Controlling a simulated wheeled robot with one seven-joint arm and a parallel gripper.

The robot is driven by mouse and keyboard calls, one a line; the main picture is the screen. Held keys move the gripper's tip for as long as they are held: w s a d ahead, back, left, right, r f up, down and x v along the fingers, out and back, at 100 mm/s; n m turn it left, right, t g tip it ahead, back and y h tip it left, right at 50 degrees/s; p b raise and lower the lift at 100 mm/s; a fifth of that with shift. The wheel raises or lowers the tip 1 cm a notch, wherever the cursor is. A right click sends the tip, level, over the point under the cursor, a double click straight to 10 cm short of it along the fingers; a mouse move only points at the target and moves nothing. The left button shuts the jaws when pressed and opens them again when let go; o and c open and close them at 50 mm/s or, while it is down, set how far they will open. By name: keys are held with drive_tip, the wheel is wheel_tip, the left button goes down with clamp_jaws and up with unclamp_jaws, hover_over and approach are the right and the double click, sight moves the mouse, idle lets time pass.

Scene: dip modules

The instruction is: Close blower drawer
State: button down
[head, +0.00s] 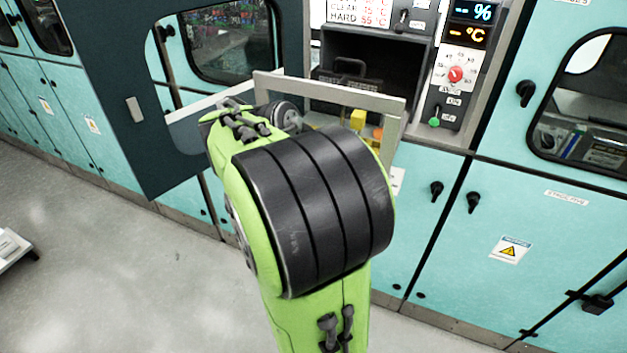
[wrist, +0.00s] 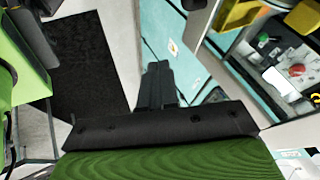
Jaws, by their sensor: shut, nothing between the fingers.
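The drawer (head: 335,88) shows in the head view as a light grey front frame standing out from a dark opening (head: 400,60) in the teal cabinet. It is pulled out. Yellow and orange parts show behind its front, and yellow parts also show at the upper right of the wrist view. My green and black arm covers the drawer's lower left part. My gripper is hidden behind the arm in the head view. In the wrist view my gripper (wrist: 160,85) is dark, shut and empty. I cannot tell whether it touches the drawer.
A dark cabinet door (head: 120,100) stands open left of the drawer. A control panel with a red knob (head: 456,74) and a green knob (head: 434,122) is to the right. Teal cabinets line both sides. The grey floor (head: 120,270) at left is mostly clear.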

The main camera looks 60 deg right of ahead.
drive_tip(key=s+d+f, duration=0.3)
drive_tip(key=d+f, duration=0.5)
drive_tip(key=d, duration=0.1)
drive_tip(key=shift+d+m+b, duration=0.3)
drive_tip(key=shift+b, duration=0.1)
drive_tip(key=shift+w+d, duration=0.1)
